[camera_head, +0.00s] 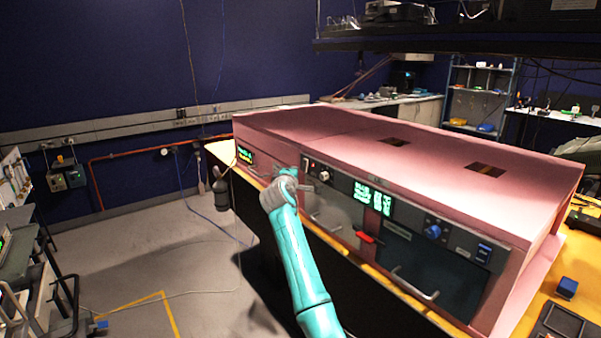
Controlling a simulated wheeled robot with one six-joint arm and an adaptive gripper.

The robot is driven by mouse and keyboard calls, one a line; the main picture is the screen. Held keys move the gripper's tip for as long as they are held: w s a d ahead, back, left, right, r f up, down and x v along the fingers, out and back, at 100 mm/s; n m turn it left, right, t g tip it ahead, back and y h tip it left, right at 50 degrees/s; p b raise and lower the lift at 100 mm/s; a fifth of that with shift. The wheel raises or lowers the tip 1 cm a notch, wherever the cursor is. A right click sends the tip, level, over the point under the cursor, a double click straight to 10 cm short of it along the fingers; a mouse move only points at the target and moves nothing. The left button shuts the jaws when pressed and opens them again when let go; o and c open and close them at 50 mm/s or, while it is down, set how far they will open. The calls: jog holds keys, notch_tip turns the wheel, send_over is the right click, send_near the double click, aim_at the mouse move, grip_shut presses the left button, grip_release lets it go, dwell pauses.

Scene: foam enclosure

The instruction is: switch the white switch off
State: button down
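A long pink foam enclosure (385,160) stands on a yellow-edged bench. A small pale plate (306,163), which looks like the white switch, sits on its front left of the round white knob (324,176). Its on or off position is too small to tell. My teal arm reaches up from below. My grey gripper (283,184) is in front of the left part of the panel, below and left of the pale plate. It appears apart from the plate. Its fingers are too small and overlapped to tell open from shut, and it hides part of the panel.
The front also carries green-lit displays (373,198), a red handle (366,237), a blue knob (433,231), a blue switch (484,252) and a protruding silver drawer handle (414,284). A dark cylinder (221,190) hangs at the left end. Floor left is mostly open.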

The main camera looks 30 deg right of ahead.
aim_at(303, 168)
jog(key=shift+d+f, duration=0.2)
jog(key=shift+d, duration=1.15)
jog(key=shift+d+f, duration=0.1)
jog(key=shift+d, duration=0.15)
